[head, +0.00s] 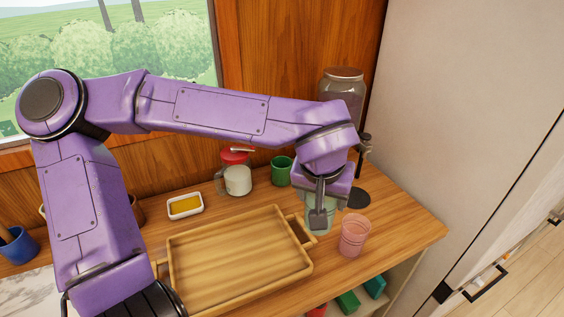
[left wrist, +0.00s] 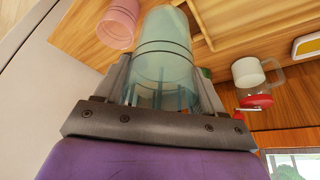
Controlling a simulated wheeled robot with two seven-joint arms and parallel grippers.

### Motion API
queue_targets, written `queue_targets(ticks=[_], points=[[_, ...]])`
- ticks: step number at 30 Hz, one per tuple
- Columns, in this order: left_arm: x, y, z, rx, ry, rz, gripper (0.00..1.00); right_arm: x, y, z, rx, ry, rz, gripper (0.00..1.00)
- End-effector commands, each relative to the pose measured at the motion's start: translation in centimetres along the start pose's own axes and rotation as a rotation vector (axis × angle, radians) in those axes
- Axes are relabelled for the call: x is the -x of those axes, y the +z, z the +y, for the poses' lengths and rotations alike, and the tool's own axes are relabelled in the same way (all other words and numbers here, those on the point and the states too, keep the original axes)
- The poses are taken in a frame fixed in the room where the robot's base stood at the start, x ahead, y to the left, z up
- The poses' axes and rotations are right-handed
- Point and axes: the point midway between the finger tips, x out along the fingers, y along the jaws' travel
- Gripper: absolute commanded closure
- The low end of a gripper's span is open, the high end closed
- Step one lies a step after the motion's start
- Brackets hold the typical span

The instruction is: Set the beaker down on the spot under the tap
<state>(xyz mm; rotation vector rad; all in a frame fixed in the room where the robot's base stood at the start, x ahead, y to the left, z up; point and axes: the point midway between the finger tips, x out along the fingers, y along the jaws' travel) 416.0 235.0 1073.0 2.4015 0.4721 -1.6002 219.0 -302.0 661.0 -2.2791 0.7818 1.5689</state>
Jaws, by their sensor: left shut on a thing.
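A pale green see-through beaker (left wrist: 165,40) is held upright between the fingers of my left gripper (left wrist: 163,82). In the head view the beaker (head: 329,217) is partly hidden behind the left gripper (head: 318,214), near the tray's right end. Whether its base touches the counter I cannot tell. A dark round spot (head: 358,198) lies on the counter to the right of and behind the beaker. Above it is the dark tap (head: 364,143) of a glass drink dispenser (head: 342,86), partly hidden by my arm. My right gripper is out of view.
A pink cup (head: 354,235) stands just right of the beaker, in front of the spot. A wooden tray (head: 240,287) lies to the left. A green mug (head: 282,171), a glass jar with red lid (head: 237,179) and a white dish (head: 185,206) stand behind. Counter right of the spot is clear.

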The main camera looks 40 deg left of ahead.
Motion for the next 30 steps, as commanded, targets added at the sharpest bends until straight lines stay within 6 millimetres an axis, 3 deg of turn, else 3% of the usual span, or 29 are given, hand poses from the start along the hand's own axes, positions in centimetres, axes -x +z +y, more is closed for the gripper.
queue_targets(ticks=[8,11,15,22,24,30], points=[[-5.7,-5.0,-1.1,0.007,-0.009,0.001,0.61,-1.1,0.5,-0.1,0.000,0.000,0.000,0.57],[-8.0,-6.9,-1.4,0.005,-0.006,-0.005,0.61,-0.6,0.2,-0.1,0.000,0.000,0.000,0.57],[-11.6,-7.9,-1.7,0.004,-0.004,-0.003,0.61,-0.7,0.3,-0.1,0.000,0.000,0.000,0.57],[-14.8,-8.8,-2.0,0.002,-0.004,-0.003,0.61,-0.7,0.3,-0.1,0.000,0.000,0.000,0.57],[-16.1,-8.1,-1.9,-0.001,-0.004,-0.003,0.61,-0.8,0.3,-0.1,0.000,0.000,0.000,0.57],[-17.2,-7.7,-1.9,0.003,0.000,0.000,0.61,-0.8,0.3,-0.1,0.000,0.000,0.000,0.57]])
